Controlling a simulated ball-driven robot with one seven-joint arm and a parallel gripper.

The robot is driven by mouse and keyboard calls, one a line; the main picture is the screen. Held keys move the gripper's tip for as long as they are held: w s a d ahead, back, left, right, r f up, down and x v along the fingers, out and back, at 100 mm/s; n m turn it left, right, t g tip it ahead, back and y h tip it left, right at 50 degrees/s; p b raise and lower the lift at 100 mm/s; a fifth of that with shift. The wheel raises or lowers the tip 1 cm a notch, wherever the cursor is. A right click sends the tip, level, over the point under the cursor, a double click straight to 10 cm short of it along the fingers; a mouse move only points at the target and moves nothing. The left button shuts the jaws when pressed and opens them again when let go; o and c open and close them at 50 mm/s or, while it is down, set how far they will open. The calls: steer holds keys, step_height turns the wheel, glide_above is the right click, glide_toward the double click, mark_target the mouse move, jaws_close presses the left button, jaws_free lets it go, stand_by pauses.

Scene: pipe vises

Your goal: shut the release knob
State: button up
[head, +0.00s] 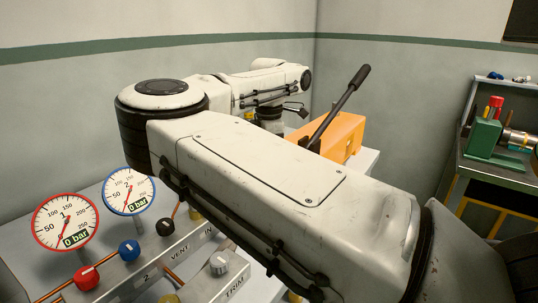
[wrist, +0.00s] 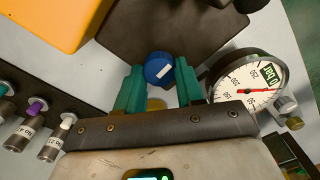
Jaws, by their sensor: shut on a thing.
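A round blue knob (wrist: 158,68) with a white mark on its face shows in the wrist view; I take it as the release knob. My gripper (wrist: 159,78) has its two teal fingers on either side of this knob and is shut on it. A brass-coloured part (wrist: 156,104) shows lower between the fingers. In the head view my arm covers the gripper and this knob.
An orange pump body (head: 340,135) with a black lever (head: 340,100) stands behind my arm. A pressure gauge (wrist: 248,88) is close to the right finger. A panel with several knobs and gauges (head: 66,222) lies left. A bench (head: 500,177) with a green vise stands right.

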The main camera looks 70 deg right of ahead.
stand_by(0.4)
steer(key=o, duration=1)
steer(key=shift+o, duration=0.2)
step_height(320, 180, up, 11)
steer(key=shift+p, duration=0.35)
steer(key=shift+f, duration=0.1)
